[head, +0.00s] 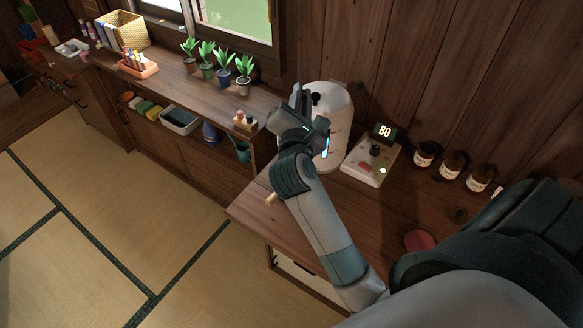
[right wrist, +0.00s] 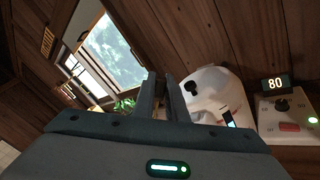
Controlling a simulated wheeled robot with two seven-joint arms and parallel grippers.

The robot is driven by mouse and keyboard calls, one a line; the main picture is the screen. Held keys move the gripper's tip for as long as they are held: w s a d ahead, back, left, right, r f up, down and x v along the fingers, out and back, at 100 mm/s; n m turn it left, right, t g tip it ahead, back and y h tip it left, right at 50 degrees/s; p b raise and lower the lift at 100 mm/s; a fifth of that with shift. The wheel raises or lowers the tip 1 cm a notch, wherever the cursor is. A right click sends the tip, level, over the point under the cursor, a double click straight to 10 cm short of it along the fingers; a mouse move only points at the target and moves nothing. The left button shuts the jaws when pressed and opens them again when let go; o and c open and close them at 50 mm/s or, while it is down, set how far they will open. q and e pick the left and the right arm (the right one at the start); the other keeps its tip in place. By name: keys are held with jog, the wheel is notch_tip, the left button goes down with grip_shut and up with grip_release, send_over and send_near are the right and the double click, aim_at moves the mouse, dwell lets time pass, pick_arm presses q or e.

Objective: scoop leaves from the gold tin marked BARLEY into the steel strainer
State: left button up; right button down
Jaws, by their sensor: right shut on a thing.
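My right gripper (head: 300,98) is raised at the front left of the white urn (head: 335,112). In the right wrist view its two fingers (right wrist: 161,78) are close together, with a narrow gap between them. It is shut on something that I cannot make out. A pale wooden rod end (head: 271,198) shows beside my right forearm at the counter's left edge; most of it is hidden. I cannot make out the gold BARLEY tin, the steel strainer or any leaves. My left gripper is not in view.
A control box (head: 371,163) with a display reading 80 (head: 383,131) stands right of the urn. Several dark labelled jars (head: 453,165) line the wall. A red round thing (head: 420,240) lies on the counter (head: 252,212). Potted plants (head: 224,68) stand under the window.

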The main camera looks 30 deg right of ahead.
jog(key=shift+s+d+f, duration=0.1)
jog(key=shift+s+d, duration=0.15)
jog(key=shift+d, duration=0.05)
jog(key=shift+b, duration=0.3)
jog(key=shift+w+a+f+m, duration=0.1)
jog(key=shift+a+m, duration=0.05)
jog(key=shift+m, duration=0.15)
